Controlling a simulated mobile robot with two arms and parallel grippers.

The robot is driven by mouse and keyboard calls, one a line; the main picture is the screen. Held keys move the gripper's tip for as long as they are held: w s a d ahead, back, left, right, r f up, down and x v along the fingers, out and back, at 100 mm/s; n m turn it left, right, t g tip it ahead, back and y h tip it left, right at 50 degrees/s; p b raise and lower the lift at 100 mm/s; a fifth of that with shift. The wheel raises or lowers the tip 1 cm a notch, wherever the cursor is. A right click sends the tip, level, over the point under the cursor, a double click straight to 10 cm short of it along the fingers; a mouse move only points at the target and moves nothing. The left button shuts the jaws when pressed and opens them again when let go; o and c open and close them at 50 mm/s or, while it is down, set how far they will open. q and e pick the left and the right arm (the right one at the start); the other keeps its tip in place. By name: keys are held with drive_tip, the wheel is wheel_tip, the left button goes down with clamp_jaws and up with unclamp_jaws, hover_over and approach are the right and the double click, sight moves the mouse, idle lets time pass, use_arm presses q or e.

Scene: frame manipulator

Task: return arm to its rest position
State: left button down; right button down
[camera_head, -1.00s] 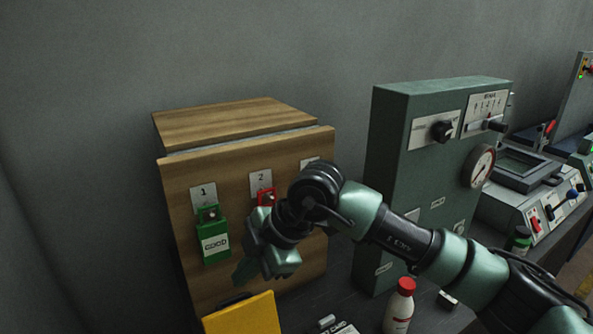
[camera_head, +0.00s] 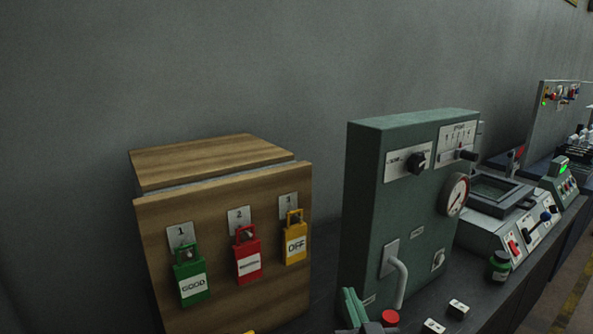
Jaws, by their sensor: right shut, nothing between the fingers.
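My right gripper (camera_head: 350,298) shows at the bottom edge, in front of the green machine's foot. Its green fingers are shut and empty, and most of the arm is below the picture. It is apart from the wooden box (camera_head: 225,225). On the box's front hang a green tag (camera_head: 190,280) marked GOOD under 1, a red tag (camera_head: 247,260) under 2 and a yellow tag (camera_head: 295,247) marked OFF under 3.
A green machine (camera_head: 378,200) with knobs, a gauge and a bent grey handle (camera_head: 398,280) stands right of the box. More consoles (camera_head: 510,225) stand farther right.

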drive_tip(key=s+d+f+g+h, duration=0.2)
drive_tip(key=s+d+f+g, duration=0.25)
drive_tip(key=f, duration=0.65)
drive_tip(key=s+d+f+n+g, duration=0.1)
drive_tip(key=s+d+f+g, duration=0.15)
drive_tip(key=s+f, duration=0.4)
drive_tip(key=s+d+f+g, duration=0.2)
drive_tip(key=s+f+g, duration=0.15)
drive_tip(key=s, duration=0.55)
drive_tip(key=s+d+f+n+g, duration=0.1)
drive_tip(key=s+d+f+g, duration=0.1)
drive_tip(key=s+f+g, duration=0.45)
drive_tip(key=s+f+t, duration=0.1)
drive_tip(key=s+f, duration=0.1)
drive_tip(key=f, duration=1.1)
drive_tip(key=s+f, duration=0.2)
drive_tip(key=f, duration=1.1)
drive_tip(key=s+d+f+g, duration=0.1)
drive_tip(key=s+d+f, duration=0.1)
drive_tip(key=s+f, duration=1.2)
drive_tip(key=shift+s+d+f, duration=0.25)
drive_tip(key=shift+s+f, duration=0.15)
drive_tip(key=shift+s, duration=0.8)
